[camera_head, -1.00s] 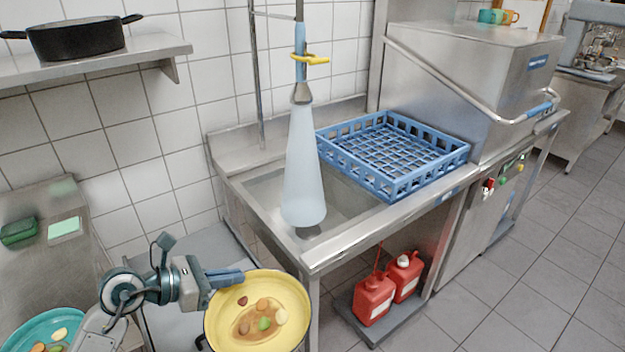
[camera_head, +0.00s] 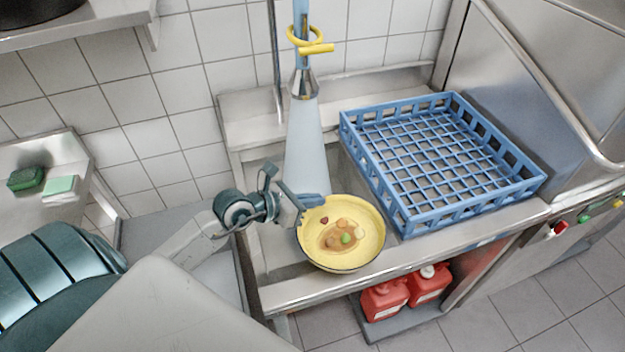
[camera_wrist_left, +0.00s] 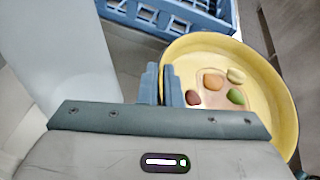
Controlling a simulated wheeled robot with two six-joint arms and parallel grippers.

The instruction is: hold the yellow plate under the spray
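The yellow plate (camera_head: 370,250) carries food scraps and a brown smear. In the camera_head view it is over the front of the sink (camera_head: 262,240). My left gripper (camera_head: 314,200) is shut on the plate's rim at its left side; the wrist view also shows the fingers (camera_wrist_left: 160,84) at the rim of the plate (camera_wrist_left: 275,100). The spray (camera_head: 304,135), a pale cone, comes down from the nozzle (camera_head: 303,83). The plate appears beside and in front of the cone's lower end, which the gripper partly hides. My right gripper is not in view.
A blue dish rack (camera_head: 440,205) stands right of the sink, close to the plate. A yellow ring handle (camera_head: 318,48) is above the nozzle. Red canisters (camera_head: 385,300) sit below. Sponges (camera_head: 60,188) lie on the left ledge.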

